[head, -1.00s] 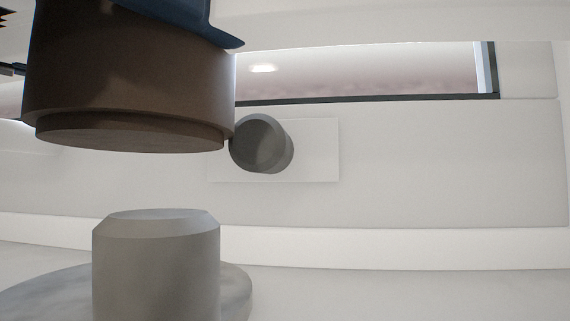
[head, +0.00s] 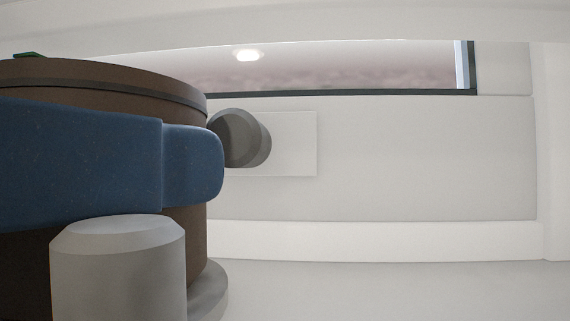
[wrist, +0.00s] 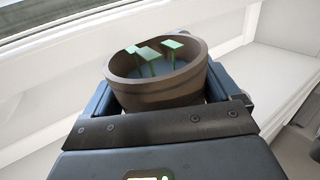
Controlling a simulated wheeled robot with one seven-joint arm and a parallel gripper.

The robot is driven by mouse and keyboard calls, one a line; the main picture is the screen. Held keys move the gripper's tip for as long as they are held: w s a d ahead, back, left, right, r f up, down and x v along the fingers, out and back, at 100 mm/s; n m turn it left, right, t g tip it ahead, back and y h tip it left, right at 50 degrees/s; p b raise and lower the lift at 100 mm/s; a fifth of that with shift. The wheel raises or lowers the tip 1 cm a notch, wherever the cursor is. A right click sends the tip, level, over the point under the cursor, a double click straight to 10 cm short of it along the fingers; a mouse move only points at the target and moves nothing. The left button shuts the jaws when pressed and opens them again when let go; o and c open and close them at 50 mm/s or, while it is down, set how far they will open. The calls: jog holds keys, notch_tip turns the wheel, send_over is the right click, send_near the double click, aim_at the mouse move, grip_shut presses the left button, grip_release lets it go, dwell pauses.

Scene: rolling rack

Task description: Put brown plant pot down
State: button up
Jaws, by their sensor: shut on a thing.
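The brown plant pot (head: 130,84) fills the left of the head view, looking upright, with a tip of green above its rim. My gripper (wrist: 162,92) is shut on it, with one blue finger on each side in the wrist view. In the head view, one blue finger crosses the pot's front. The wrist view shows the pot (wrist: 165,95) from above, with several flat green leaves on stems inside. The pot's lower part is partly hidden behind a grey post (head: 118,270). I cannot tell whether its bottom touches anything.
The grey post stands in front of a round grey base (head: 212,292). A grey knob (head: 240,138) on a white plate (head: 295,145) is on the wall, just right of the pot. A long window (head: 340,68) runs above. The pale surface at right (head: 400,285) is clear.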

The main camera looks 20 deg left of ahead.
jog(key=shift+f+b, duration=0.35)
jog(key=shift+f, duration=0.1)
jog(key=o, duration=1)
jog(key=shift+d, duration=0.1)
jog(key=shift+r, duration=0.1)
